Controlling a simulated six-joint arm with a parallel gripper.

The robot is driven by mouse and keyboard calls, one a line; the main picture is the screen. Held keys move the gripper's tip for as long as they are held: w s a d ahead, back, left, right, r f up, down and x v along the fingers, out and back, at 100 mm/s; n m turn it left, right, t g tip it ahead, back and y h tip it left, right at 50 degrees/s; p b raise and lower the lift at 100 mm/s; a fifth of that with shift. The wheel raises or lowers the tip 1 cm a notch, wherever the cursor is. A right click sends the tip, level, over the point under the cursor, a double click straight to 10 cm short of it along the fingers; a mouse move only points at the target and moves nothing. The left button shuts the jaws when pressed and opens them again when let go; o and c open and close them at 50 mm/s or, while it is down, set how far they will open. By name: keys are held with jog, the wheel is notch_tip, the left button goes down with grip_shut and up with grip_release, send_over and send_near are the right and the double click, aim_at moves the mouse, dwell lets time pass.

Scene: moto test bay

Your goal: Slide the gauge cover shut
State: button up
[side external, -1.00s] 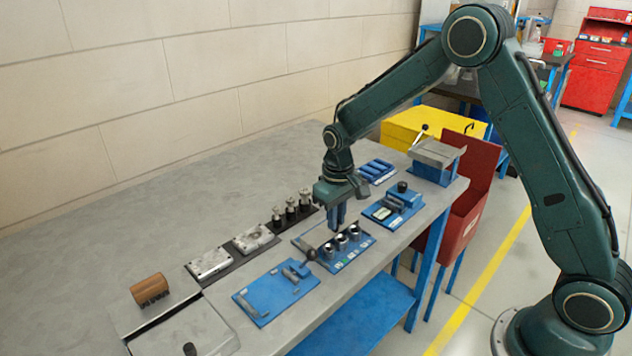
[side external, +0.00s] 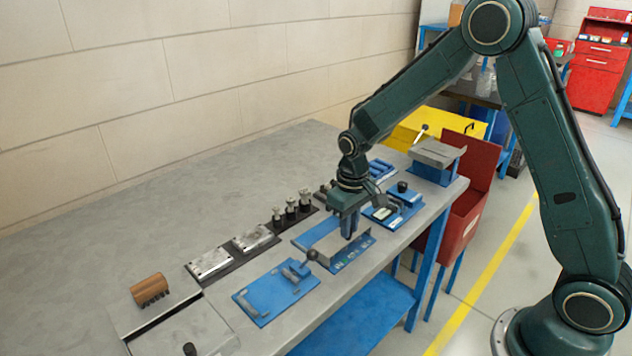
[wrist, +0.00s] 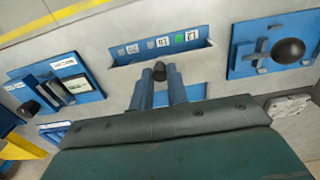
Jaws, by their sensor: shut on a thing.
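The gauge cover is a grey plate (side external: 333,251) on the blue gauge panel (side external: 314,232); it hides the round gauges. Behind it a strip of blue panel is bare, and in front the label strip shows. In the wrist view, the cover (wrist: 205,62) lies under the fingers, with the labelled blue strip (wrist: 150,47) beyond its edge. My gripper (side external: 350,232) is down at the cover. In the wrist view, its blue fingers (wrist: 160,80) are shut on the cover's dark knob (wrist: 159,70).
A blue latch panel with a black ball knob (side external: 277,290) lies left of the gauge panel. Another blue panel (side external: 394,208) with a black knob is to its right. Upright metal fittings (side external: 290,208) stand behind. The table (side external: 180,190) is clear at the back left.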

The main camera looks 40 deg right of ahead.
jog(key=o, duration=0.7)
jog(key=shift+c, duration=0.2)
jog(key=shift+r, duration=3.5)
jog(key=shift+s, duration=0.1)
